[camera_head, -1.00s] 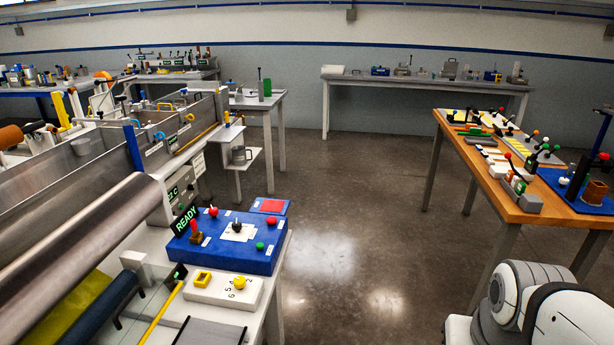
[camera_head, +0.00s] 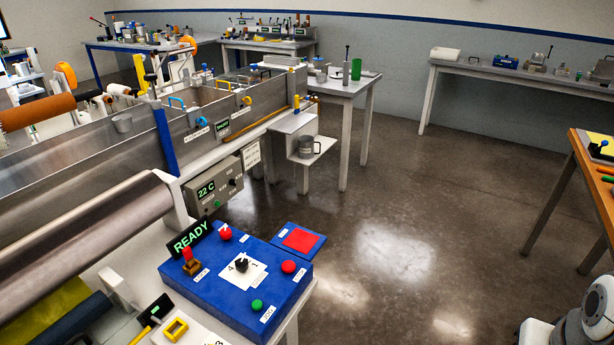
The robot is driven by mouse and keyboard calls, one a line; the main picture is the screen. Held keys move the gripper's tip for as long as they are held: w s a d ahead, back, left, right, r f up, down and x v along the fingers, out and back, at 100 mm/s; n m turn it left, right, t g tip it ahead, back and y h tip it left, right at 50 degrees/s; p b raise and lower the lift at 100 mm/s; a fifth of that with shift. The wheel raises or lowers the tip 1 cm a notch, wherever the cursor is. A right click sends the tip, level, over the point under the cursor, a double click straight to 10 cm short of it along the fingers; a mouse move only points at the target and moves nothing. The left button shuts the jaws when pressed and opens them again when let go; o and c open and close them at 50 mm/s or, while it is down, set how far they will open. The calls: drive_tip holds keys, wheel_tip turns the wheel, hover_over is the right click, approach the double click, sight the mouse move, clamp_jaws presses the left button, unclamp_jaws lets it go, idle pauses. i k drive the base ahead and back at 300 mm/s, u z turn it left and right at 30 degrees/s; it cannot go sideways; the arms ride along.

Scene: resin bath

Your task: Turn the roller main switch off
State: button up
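A blue control box (camera_head: 225,312) stands on the near bench beside the large steel roller (camera_head: 75,240). Its top carries a red-topped lever on a brown base (camera_head: 189,262), a red knob (camera_head: 225,234), a black rotary knob (camera_head: 241,265) on a white numbered plate, a red button (camera_head: 289,267) and a green button (camera_head: 257,305). The small labels are too small to read, so I cannot tell which control is the roller main switch. A black sign (camera_head: 190,238) behind the box reads READY in green. My gripper is not in view; part of my arm (camera_head: 597,318) shows at the lower right.
A grey controller (camera_head: 213,190) reading 22 C sits on the long steel bath's side (camera_head: 215,120). A blue pad with a red square (camera_head: 299,240) adjoins the box. Open floor (camera_head: 420,220) lies to the right, with a wooden table (camera_head: 590,175) at the right edge.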

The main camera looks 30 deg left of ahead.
sight(225, 234)
drive_tip(key=u, duration=0.6)
drive_tip(key=i, duration=0.95)
drive_tip(key=u, duration=0.65)
drive_tip(key=k, duration=0.9)
drive_tip(key=u, duration=0.15)
drive_tip(key=i, duration=0.9)
drive_tip(key=z, duration=0.05)
